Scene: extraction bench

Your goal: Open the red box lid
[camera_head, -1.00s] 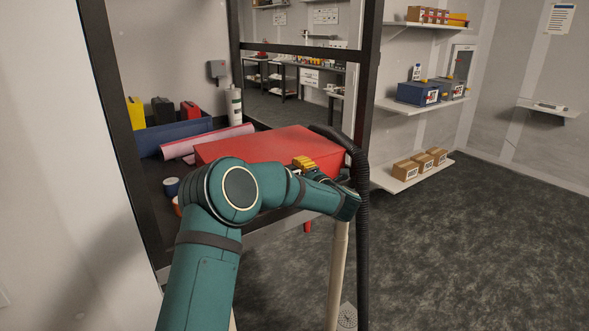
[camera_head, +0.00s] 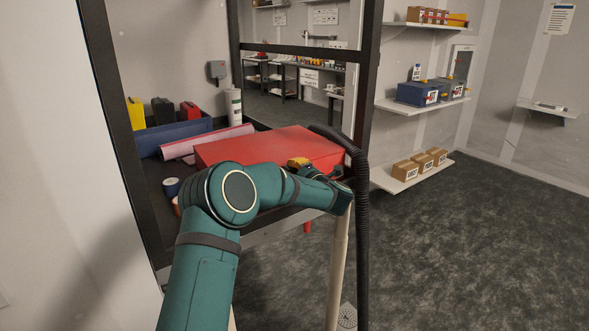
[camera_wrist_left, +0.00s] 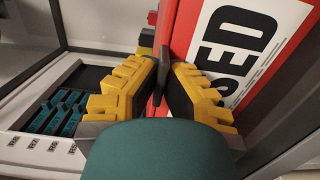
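The red box (camera_head: 262,146) stands on the dark bench in the head view, with its lid down. My left gripper (camera_head: 300,164) is at the box's front right edge, partly hidden by my own wrist. In the left wrist view the red box front (camera_wrist_left: 183,38) carries a white label with large black letters, partly cut off. A dark handle-like bar (camera_wrist_left: 166,65) runs between the yellow fingers of my left gripper (camera_wrist_left: 163,69). The fingertips converge on this bar and appear closed on it. My right gripper is not in view.
A pink roll (camera_head: 206,143) and a blue bin (camera_head: 172,137) lie left of the box. A black hose (camera_head: 362,220) and dark frame post (camera_head: 367,80) stand close on its right. Shelves (camera_head: 418,102) hang further right. The floor at right is clear.

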